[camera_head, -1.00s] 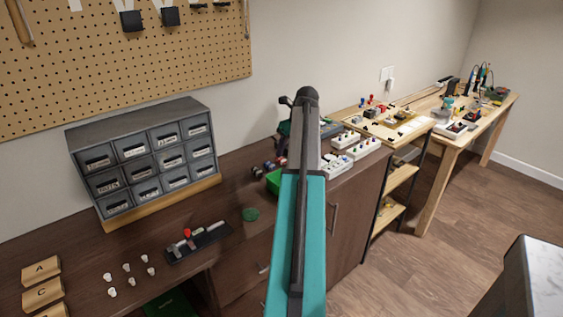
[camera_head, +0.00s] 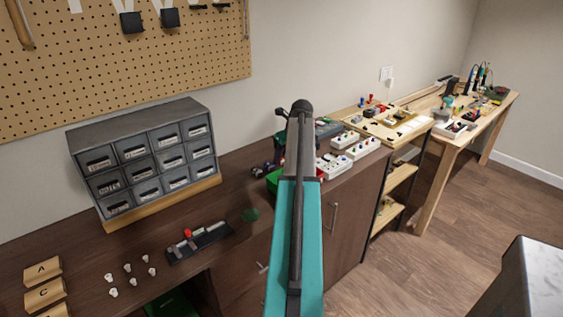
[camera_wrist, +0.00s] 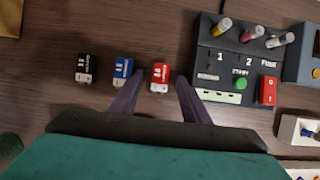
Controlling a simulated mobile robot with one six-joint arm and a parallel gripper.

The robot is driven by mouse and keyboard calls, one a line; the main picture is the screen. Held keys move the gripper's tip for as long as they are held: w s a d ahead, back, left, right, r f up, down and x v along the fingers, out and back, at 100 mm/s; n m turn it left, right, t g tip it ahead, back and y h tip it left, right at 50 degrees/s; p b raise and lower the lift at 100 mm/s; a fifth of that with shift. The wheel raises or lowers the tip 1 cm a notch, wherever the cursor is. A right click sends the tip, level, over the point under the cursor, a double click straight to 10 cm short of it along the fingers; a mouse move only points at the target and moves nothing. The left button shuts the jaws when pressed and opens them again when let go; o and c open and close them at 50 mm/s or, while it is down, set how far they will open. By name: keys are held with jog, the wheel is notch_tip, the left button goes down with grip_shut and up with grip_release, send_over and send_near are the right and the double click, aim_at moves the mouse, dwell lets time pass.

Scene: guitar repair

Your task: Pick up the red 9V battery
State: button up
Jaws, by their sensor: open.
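The red 9V battery (camera_wrist: 160,77) lies on the dark wooden bench top in the wrist view, at the right end of a row of three batteries. The blue battery (camera_wrist: 123,71) is just to its left, with a small gap between them. My gripper (camera_wrist: 154,82) is open and empty. Its fingers point toward the row; the right fingertip shows just right of the red battery, and the left one shows near the lower right of the blue battery. I cannot tell the height of the fingertips above the bench. In the head view my arm hides the gripper.
A black battery (camera_wrist: 87,68) lies left of the blue one. A dark device (camera_wrist: 238,58) with knobs and a red switch stands close right of my fingers. White pedal boxes (camera_wrist: 298,133) are at the lower right. A drawer cabinet (camera_head: 145,160) stands at the bench's back left.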

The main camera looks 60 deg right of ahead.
aim_at(283, 160)
jog(key=c, duration=1)
jog(key=shift+c, duration=0.2)
jog(key=shift+r, duration=0.2)
notch_tip(283, 160, up, 10)
jog(key=b, duration=0.1)
jog(key=shift+f, duration=0.15)
jog(key=shift+s, duration=0.15)
dwell(0.4)
